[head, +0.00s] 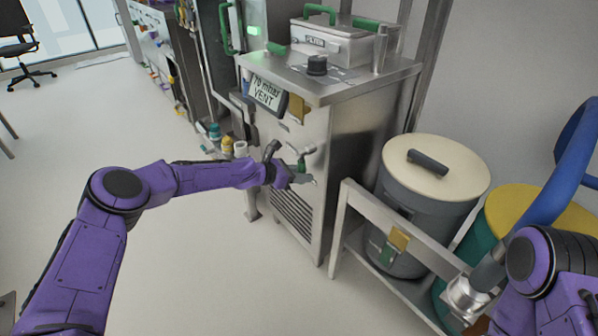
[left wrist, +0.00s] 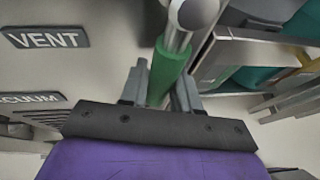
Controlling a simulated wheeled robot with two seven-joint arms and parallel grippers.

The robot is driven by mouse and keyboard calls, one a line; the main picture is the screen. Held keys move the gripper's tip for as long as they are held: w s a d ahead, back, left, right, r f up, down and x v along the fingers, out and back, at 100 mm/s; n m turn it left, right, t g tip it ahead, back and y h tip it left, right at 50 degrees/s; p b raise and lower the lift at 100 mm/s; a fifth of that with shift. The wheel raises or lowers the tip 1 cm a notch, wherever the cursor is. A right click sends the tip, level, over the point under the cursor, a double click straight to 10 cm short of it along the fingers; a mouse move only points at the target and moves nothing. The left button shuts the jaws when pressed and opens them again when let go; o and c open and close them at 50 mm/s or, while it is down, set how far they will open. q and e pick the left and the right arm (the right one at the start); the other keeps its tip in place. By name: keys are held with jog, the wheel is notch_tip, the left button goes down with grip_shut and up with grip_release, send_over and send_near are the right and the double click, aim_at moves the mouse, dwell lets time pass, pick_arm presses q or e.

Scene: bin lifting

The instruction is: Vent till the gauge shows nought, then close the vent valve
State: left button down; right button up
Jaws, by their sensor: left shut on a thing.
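The gauge display (head: 266,91) on the steel cabinet's front seems to read 70 mbar, with VENT below it. The vent valve shows in the head view as a metal fitting with a green lever (head: 301,165), partly hidden by my gripper. In the left wrist view the green lever (left wrist: 164,72) runs between my fingers, below a rounded metal end. A VENT plate (left wrist: 44,39) is left of it. My left gripper (head: 303,178) is shut on the green lever; it also shows in the left wrist view (left wrist: 160,88). My right gripper is not in view; only its arm shows.
A VACUUM plate (left wrist: 30,99) sits below the VENT plate. A filter box (head: 335,43) and black knob (head: 317,65) are on the cabinet top. Right of it, a steel frame (head: 390,220) holds a lidded drum (head: 436,170). A blue hose (head: 565,175) hangs at far right. Left floor is open.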

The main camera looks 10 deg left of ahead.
pick_arm(q)
jog(key=shift+d, duration=0.1)
dwell(0.4)
jog(key=c, duration=0.9)
grip_release()
jog(key=p+v, duration=0.2)
jog(key=v, duration=0.8)
jog(key=shift+s+a, duration=0.2)
jog(key=shift+a, duration=0.05)
jog(key=shift+r, duration=0.1)
